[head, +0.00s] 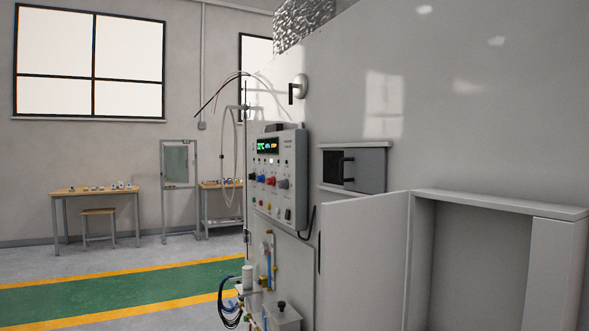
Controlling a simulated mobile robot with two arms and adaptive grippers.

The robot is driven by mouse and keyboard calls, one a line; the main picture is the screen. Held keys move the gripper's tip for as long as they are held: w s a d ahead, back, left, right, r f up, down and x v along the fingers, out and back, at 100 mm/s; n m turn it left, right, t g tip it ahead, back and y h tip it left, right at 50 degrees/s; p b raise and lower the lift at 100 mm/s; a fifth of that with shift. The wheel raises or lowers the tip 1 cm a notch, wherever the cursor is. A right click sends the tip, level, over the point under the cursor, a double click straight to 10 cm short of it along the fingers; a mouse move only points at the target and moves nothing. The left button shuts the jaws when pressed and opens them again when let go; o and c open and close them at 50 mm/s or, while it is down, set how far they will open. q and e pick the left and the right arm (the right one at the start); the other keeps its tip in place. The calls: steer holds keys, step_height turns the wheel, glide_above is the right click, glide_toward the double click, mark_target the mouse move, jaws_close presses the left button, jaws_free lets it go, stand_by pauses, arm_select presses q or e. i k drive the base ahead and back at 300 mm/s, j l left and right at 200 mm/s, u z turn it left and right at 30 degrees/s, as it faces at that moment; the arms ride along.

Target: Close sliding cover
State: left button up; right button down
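The sliding cover (368,171) is a grey panel on the side wall of the large light-grey chamber (470,120), right of centre in the head view. It sits under a thin ledge. A small dark handle is at its left edge. Left of the cover a dark opening (333,166) shows, so the cover stands slid to the right with the opening uncovered. Neither of my grippers is in view.
A control box (278,175) with display and knobs sticks out left of the cover. Below, a light hinged door (362,262) stands open beside a recess (480,265). Tubes and fittings (262,290) are low at the left. The floor with a green lane (110,293) is clear.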

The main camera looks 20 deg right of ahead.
mark_target(364, 168)
steer(key=i+j+z, duration=0.2)
steer(key=i, duration=0.25)
steer(key=i+j+z, duration=0.15)
steer(key=i+j, duration=0.15)
steer(key=i+j+z, duration=0.2)
steer(key=z, duration=0.15)
steer(key=i+j+z, duration=0.2)
steer(key=z, duration=0.15)
steer(key=i+j+z, duration=0.15)
steer(key=j+z, duration=0.15)
steer(key=j, duration=0.15)
steer(key=i+j+z, duration=0.1)
steer(key=j+z, duration=0.6)
steer(key=i+j, duration=0.05)
